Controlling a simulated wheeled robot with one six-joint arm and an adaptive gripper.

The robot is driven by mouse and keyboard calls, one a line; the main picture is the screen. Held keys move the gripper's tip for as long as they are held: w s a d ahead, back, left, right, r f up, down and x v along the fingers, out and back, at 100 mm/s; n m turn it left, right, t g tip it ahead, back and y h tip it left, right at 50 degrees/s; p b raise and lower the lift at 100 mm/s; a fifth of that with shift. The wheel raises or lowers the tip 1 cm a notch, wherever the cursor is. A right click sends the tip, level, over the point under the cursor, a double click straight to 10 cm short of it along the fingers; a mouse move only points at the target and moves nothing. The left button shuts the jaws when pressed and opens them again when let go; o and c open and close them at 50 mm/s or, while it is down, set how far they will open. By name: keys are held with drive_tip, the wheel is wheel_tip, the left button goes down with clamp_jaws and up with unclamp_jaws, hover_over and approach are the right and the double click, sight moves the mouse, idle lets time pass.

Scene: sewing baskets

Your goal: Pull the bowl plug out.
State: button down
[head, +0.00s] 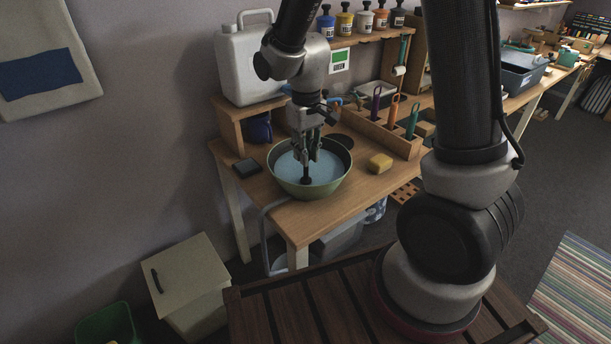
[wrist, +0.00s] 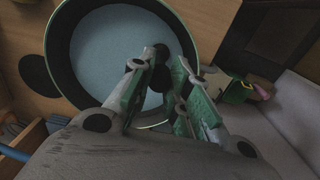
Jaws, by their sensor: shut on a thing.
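A green bowl (head: 325,188) with pale blue liquid stands on the wooden table near its front corner. My gripper (head: 307,160) reaches down into the bowl from above, with its fingers shut on the dark plug (head: 306,180). The plug is black, with a stem between the fingers and a wider end at the liquid. In the wrist view the bowl (wrist: 58,62) fills the upper left, and my gripper (wrist: 160,85) has its fingertips around the dark plug (wrist: 160,55). The fingers hide part of the plug, and I cannot tell whether it is seated in the drain.
A yellow sponge (head: 380,163) lies right of the bowl, and a dark block (head: 247,168) lies left. A wooden rack with colored-handled tools (head: 394,110) stands behind. A white jug (head: 248,65) stands on a raised shelf at the left. A grey hose (head: 264,235) hangs below the table.

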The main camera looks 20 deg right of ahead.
drive_tip(key=shift+r, duration=2)
